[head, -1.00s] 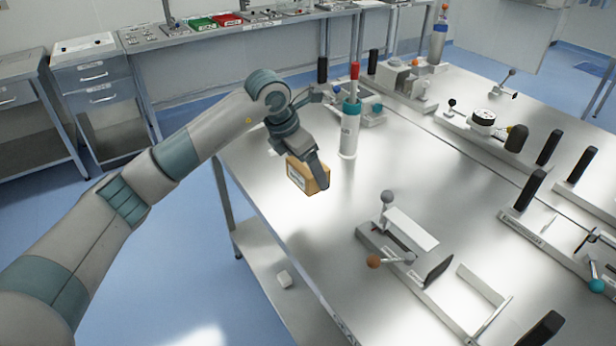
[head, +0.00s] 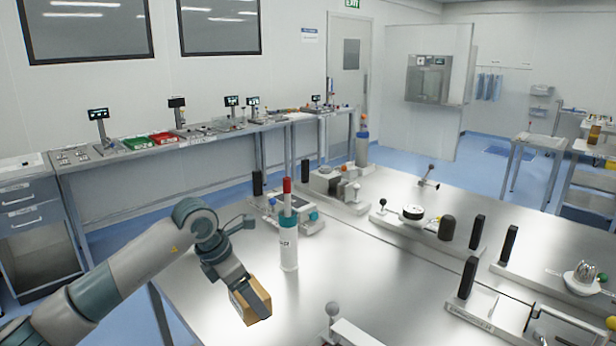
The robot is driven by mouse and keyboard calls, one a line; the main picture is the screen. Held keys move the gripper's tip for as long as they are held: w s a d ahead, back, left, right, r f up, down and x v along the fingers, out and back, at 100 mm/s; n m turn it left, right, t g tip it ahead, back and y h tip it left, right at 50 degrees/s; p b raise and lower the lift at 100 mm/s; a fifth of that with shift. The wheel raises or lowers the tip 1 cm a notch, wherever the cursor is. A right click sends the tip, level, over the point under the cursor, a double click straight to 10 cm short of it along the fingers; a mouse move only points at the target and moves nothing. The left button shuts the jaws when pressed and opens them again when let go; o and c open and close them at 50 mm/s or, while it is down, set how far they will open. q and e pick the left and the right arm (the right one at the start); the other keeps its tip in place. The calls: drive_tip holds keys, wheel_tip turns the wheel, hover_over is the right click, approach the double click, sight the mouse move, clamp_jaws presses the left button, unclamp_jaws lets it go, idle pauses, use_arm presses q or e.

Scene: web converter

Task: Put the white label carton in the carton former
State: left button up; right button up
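A fixture with a grey ball knob and a white plate (head: 352,334) is cut off at the bottom edge. I cannot tell from the markings which fixture is the carton former. My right gripper is not in view.
A white and teal bottle with a red top (head: 288,240) stands just behind the carton. Several fixtures with black posts and knobs line the table's back and right, including a labelled one (head: 478,318). Bare steel (head: 375,270) lies right of the bottle.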

use_arm(q)
drive_tip(key=shift+s+m, duration=0.4)
drive_tip(key=shift+m, duration=0.2)
drive_tip(key=s+a+f+m+g+y, duration=0.1)
drive_tip(key=s+a+m+g, duration=0.2)
drive_tip(key=s+m, duration=0.8)
drive_tip(key=s+a+f+m+g+y, duration=0.2)
drive_tip(key=s+a+m+g, duration=0.1)
drive_tip(key=s+m, duration=0.8)
drive_tip(key=shift+s+a+m+g+y, duration=0.3)
drive_tip(key=shift+m+g, duration=0.3)
drive_tip(key=shift+m, duration=0.3)
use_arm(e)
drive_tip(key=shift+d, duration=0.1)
use_arm(q)
drive_tip(key=shift+f, duration=0.1)
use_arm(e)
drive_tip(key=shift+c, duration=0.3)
